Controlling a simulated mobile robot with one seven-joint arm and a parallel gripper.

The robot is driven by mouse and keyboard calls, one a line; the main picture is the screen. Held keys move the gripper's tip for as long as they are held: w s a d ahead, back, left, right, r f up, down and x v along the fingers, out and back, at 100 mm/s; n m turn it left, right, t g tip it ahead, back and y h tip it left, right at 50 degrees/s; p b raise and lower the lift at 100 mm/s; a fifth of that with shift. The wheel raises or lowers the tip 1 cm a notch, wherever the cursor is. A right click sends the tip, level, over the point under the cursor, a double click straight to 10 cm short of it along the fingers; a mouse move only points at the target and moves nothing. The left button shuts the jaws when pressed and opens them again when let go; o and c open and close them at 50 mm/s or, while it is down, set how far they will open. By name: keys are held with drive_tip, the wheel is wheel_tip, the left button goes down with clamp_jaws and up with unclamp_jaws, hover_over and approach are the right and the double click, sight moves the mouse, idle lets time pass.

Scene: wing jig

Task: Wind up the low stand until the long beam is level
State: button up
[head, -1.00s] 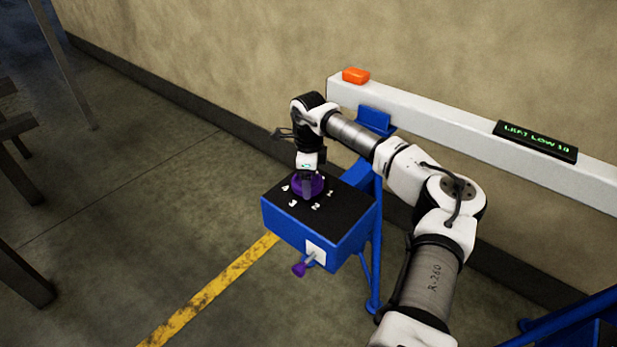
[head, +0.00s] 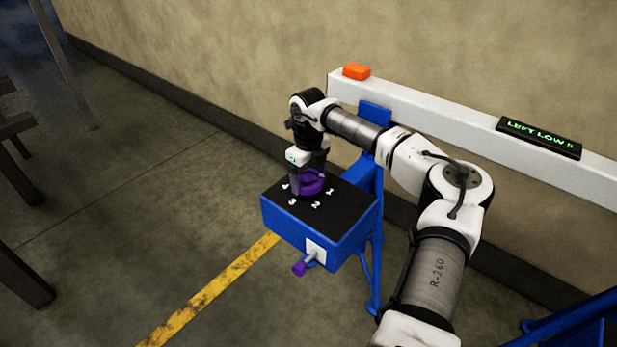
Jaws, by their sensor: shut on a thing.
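The long white beam (head: 430,115) runs along the wall, sloping down to the right in the picture. On it a black display (head: 538,138) reads "LEFT LOW" in green; the last characters are unclear. A blue stand (head: 373,230) is under its left part, with a blue crank box (head: 295,230). The box's black top bears a purple knob (head: 316,187) amid the numbers 1 to 4. My gripper (head: 306,184) points down and is shut on this knob, partly hiding it. A small handle with a purple end (head: 299,268) sticks out of the box's white front plate (head: 316,250).
An orange block (head: 356,72) lies on the beam's left end. Another blue frame (head: 580,325) shows at the lower right. Dark metal legs (head: 25,270) stand at the left. The floor around the yellow line (head: 205,295) is clear.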

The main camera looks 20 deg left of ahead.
sight(308, 178)
drive_tip(key=shift+m+b, duration=0.4)
drive_tip(key=shift+m, duration=1.9)
drive_tip(key=o, duration=1)
wheel_tip(308, 178, up, 14)
drive_tip(key=b, duration=0.1)
drive_tip(key=shift+f, duration=0.1)
